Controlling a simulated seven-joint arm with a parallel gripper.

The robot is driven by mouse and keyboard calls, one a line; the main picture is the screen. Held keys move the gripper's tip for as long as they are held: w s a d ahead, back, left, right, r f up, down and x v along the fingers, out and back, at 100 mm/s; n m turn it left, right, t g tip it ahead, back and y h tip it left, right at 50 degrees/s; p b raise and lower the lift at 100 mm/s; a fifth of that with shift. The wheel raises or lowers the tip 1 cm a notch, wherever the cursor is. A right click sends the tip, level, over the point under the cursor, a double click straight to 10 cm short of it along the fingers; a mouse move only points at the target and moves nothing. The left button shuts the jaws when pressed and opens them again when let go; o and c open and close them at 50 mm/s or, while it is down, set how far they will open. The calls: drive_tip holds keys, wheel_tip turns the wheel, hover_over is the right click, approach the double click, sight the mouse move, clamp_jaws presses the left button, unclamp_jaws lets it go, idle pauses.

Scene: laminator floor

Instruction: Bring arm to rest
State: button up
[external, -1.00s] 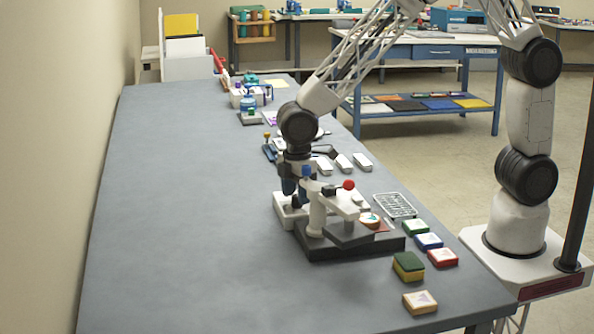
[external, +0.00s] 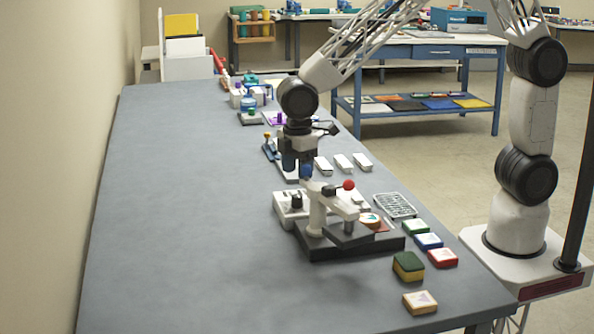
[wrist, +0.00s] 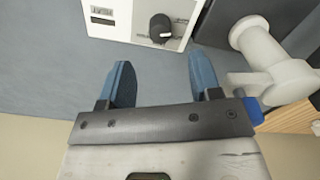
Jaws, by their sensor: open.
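My gripper (external: 297,168) is open and empty. In the external view it hangs above the table (external: 180,200), behind and above a white control box (external: 284,204) with a black knob (external: 296,201). In the wrist view the two blue fingers of my gripper (wrist: 158,78) stand apart with nothing between them. The control box (wrist: 120,28) and its knob (wrist: 160,27) lie beyond the fingertips, apart from them. My arm reaches in from the upper right.
A press (external: 318,215) with a red ball handle (external: 348,185) stands close in front of the gripper. Several coloured pads, including a green-and-yellow block (external: 408,266), lie at the right edge. White blocks (external: 343,162) lie behind right. The table's left half is clear.

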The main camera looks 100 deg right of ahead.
drive_tip(key=shift+s+r, duration=0.35)
drive_tip(key=shift+r, duration=0.1)
drive_tip(key=s+a+r+m+t, duration=0.1)
drive_tip(key=s+r, duration=0.5)
drive_tip(key=s, duration=0.2)
drive_tip(key=s+a+r+m, duration=0.1)
drive_tip(key=s+r, duration=0.4)
drive_tip(key=s, duration=0.3)
drive_tip(key=s+a+r+m, duration=0.1)
drive_tip(key=s, duration=0.9)
drive_tip(key=s+a+r+m+t, duration=0.1)
drive_tip(key=s+r, duration=0.1)
drive_tip(key=s, duration=0.9)
drive_tip(key=shift+r+m+t, duration=0.15)
drive_tip(key=shift+m+t, duration=0.15)
drive_tip(key=shift+m, duration=0.1)
